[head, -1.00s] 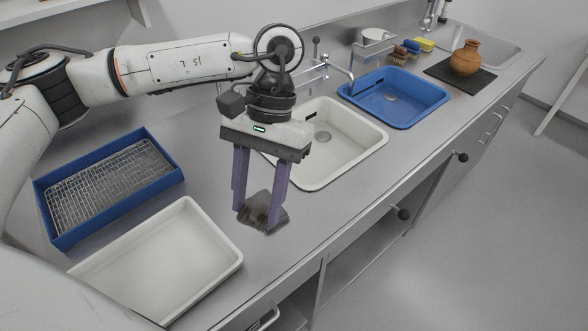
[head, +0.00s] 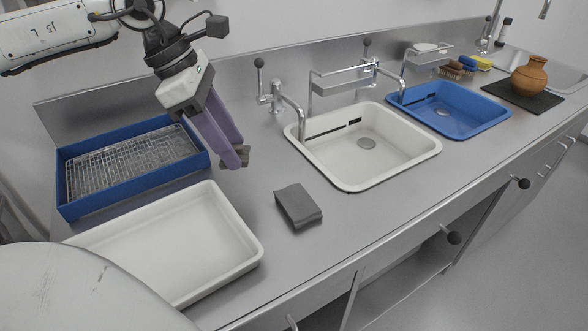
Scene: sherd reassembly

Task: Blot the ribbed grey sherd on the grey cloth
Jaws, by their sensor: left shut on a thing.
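The ribbed grey sherd (head: 240,156) is a small brownish-grey piece at the tips of my left gripper (head: 233,157). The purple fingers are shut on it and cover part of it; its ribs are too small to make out. The sherd is held in the air, left of and behind the grey cloth in the head view. The grey cloth (head: 298,207) is a dark folded pad lying flat on the steel counter, with nothing on it. My right gripper is not in view.
A white tray (head: 250,258) lies at front left, with a blue tray holding a wire rack (head: 64,200) behind it. A white basin (head: 430,150) and a blue basin (head: 502,112) are to the right. Taps rise behind. An orange jar (head: 529,77) stands on a black mat.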

